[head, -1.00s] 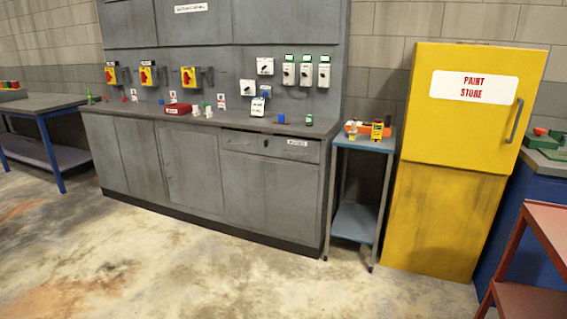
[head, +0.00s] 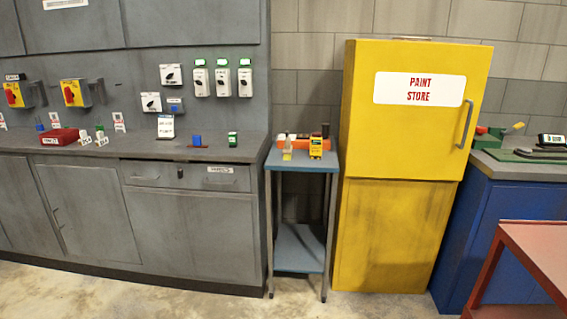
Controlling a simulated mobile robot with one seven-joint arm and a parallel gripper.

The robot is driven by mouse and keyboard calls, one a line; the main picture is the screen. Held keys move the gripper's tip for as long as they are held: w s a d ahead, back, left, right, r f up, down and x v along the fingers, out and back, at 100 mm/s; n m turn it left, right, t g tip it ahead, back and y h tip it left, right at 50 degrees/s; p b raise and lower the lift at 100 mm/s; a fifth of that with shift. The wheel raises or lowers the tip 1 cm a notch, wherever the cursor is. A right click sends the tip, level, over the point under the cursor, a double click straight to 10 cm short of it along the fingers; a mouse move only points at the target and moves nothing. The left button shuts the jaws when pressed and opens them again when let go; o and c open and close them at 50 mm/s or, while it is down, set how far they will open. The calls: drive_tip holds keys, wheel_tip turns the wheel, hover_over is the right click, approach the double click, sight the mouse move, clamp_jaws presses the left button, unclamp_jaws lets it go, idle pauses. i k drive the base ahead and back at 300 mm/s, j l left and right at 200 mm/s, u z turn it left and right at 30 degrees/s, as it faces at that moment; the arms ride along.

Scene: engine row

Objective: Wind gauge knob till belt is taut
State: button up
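I cannot make out a belt or a gauge knob for certain in the head view. At the far right, a small black device with a white face (head: 551,139) sits on the blue bench (head: 500,240), cut by the picture's edge; it is too small to tell what it is. Several white wall boxes with dark levers or switches, such as one box (head: 171,75), are on the grey panel. My gripper is not in view.
A grey cabinet bench (head: 200,225) runs along the left. A small blue side table (head: 298,245) holds an orange item and a yellow box (head: 316,147). A yellow paint store cabinet (head: 405,125) stands right of it. A red trolley (head: 545,255) is at the right front.

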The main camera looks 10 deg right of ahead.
sight(480, 130)
drive_tip(key=i+z, duration=0.3)
drive_tip(key=i, duration=0.25)
drive_tip(key=i+z, duration=0.3)
drive_tip(key=i, duration=0.25)
drive_tip(key=i+z, duration=0.4)
drive_tip(key=i+j+z, duration=0.15)
drive_tip(key=i+z, duration=0.2)
drive_tip(key=i, duration=0.25)
